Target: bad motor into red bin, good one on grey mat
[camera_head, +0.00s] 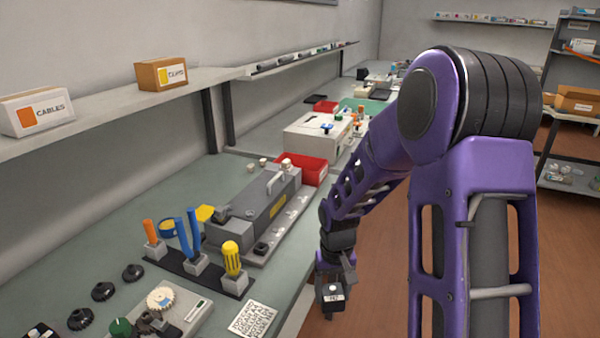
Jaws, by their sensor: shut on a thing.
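My gripper (334,280) hangs low past the front edge of the bench, right of the grey machine. It is shut on a small dark block (332,305) with a white label, which may be one of the motors; the label is too small to read. A red bin (316,171) stands on the bench behind the grey machine, up and left of my gripper. Only part of its inside shows. I cannot pick out a grey mat or a second motor with certainty.
The grey machine (268,208) and a tool rack with screwdrivers (170,262) stand on the bench (90,232). Black gears (103,291), a printed sheet (252,318) and a white box (312,137) also lie there. The wooden floor right of the bench is clear.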

